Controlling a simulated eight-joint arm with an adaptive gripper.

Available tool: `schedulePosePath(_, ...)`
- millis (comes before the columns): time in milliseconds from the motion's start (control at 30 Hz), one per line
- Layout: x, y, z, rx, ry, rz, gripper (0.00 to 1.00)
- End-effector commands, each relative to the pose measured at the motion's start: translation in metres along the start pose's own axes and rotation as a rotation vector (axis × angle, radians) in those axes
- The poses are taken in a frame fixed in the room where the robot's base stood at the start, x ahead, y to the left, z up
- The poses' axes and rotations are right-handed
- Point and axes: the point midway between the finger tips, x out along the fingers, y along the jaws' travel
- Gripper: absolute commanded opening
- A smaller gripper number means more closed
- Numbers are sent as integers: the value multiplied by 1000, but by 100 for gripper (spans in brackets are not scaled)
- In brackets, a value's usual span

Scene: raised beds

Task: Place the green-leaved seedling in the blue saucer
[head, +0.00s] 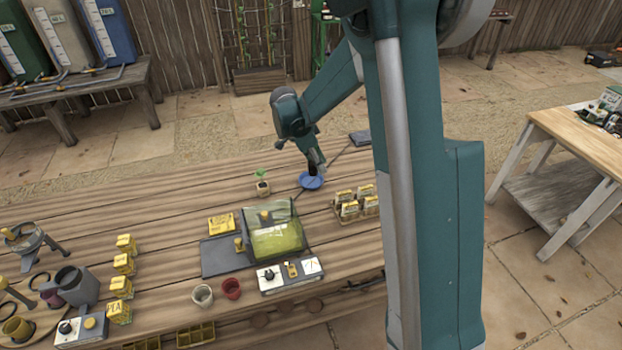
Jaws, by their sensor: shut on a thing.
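The green-leaved seedling (262,175) stands upright in a small pot on the plank table, left of the blue saucer and apart from it. My gripper (315,172) is at the blue saucer (309,183), pointing down, with its dark fingers over the saucer's far right part. It is shut on the saucer, as far as this small view shows. The fingertips are too small to make out, and I cannot tell whether the saucer rests on the table or is slightly raised. The seedling is not in my gripper.
A tray of yellow-labelled pots (356,203) stands right of the saucer. A clear-covered green box (275,238) is nearer the front, with a switch box (290,276) before it. Yellow blocks (124,263) line the left. Bare planks surround the seedling.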

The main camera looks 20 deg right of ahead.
Motion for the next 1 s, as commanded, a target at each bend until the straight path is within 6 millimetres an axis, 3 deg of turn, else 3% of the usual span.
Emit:
schedulePosePath(100, 1, -23, -9, 6, 0, 2, 15)
schedulePosePath(300, 3, -44, -16, 9, 0, 3, 15)
schedulePosePath(800, 5, -49, -18, 10, 0, 4, 15)
schedulePosePath(1000, 18, -49, -12, 10, 0, 4, 15)
